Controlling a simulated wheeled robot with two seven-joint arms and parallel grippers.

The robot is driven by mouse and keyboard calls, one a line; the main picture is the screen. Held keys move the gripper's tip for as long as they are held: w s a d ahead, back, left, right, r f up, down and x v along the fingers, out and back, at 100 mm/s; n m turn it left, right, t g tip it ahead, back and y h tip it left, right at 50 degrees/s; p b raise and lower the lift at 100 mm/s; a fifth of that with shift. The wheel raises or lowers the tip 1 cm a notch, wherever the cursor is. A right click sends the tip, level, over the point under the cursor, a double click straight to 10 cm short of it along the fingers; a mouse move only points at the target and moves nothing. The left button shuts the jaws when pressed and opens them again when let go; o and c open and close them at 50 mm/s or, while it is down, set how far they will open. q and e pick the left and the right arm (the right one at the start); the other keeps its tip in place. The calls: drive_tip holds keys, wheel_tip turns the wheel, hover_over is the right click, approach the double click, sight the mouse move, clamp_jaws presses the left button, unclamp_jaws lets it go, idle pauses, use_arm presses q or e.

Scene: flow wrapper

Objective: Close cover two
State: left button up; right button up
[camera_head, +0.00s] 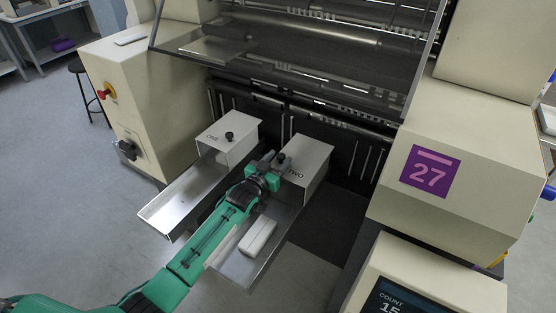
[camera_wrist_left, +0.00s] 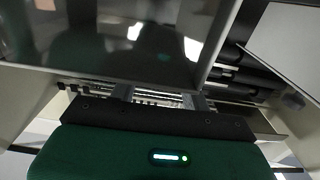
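Cover two (camera_head: 310,153) is a white cover marked TWO with a black knob (camera_head: 280,157). It sits over the rear part of a metal tray (camera_head: 238,268), and the tray's front part lies uncovered. A white block (camera_head: 258,236) lies in that tray. My left gripper (camera_head: 266,163) reaches over the tray to the cover's left edge, close beside the knob. In the left wrist view its two fingers (camera_wrist_left: 160,96) stand apart with nothing visible between them. Whether they touch the cover is unclear. My right gripper is not in view.
Cover one (camera_head: 228,132), marked ONE with a black knob, stands to the left over its own empty-looking tray (camera_head: 165,216). The machine's cream side housings flank both trays, the right one bearing a purple 27 sign (camera_head: 430,173). A screen (camera_head: 392,303) stands at the lower right.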

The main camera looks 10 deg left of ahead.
use_arm(q)
drive_tip(key=shift+r, duration=0.1)
drive_tip(key=shift+s, duration=0.5)
drive_tip(key=b+v, duration=0.3)
drive_tip(key=v, duration=0.9)
drive_tip(key=shift+s+a, duration=0.25)
drive_tip(key=shift+s, duration=0.1)
